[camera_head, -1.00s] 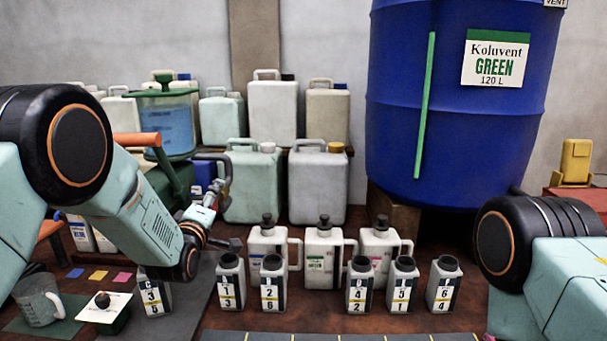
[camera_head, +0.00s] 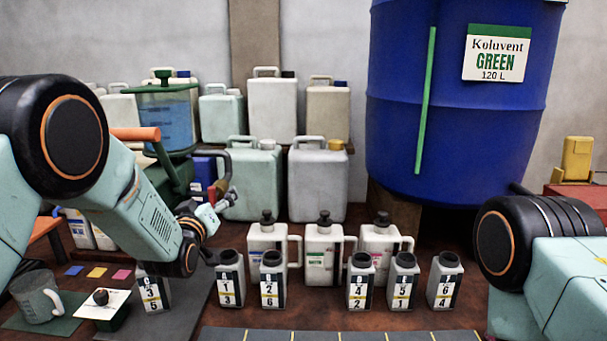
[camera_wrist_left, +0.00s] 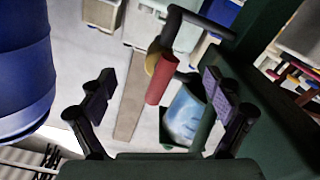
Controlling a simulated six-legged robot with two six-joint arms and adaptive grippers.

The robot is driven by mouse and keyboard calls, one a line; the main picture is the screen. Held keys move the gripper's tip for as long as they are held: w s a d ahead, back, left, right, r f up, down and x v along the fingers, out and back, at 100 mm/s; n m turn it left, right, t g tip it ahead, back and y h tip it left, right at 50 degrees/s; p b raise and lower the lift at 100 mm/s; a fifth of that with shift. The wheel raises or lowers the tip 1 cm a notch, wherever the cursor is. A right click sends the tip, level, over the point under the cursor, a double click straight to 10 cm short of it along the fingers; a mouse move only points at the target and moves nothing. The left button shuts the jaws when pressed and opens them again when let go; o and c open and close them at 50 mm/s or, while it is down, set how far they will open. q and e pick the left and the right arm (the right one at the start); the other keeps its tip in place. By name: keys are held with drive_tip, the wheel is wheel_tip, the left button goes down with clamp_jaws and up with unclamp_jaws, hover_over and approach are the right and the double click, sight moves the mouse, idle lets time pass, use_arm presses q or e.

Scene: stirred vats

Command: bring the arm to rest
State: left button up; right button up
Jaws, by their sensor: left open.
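My left gripper (camera_head: 218,203) is at the centre left in the head view, beside a dark bent crank arm (camera_head: 218,154) with a red grip (camera_head: 223,183). In the left wrist view the two dark fingers of this gripper (camera_wrist_left: 160,98) stand wide apart. The red grip (camera_wrist_left: 162,82) shows between them in the picture, with no finger seen closed on it. How far it lies from the fingertips I cannot tell. My left arm comes in from the left with its elbow bent. My right gripper is out of view; only part of my right arm shows at the right.
A blue drum (camera_head: 455,110) stands at the back right. A tank of blue liquid (camera_head: 165,118) stands behind the left arm. Several numbered bottles (camera_head: 361,285) line the table front, with jugs (camera_head: 324,252) behind. A measuring jug (camera_head: 38,297) is at the lower left.

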use_arm(q)
drive_tip(key=m, duration=0.5)
drive_tip(key=shift+b, duration=0.3)
drive_tip(key=shift+f, duration=0.15)
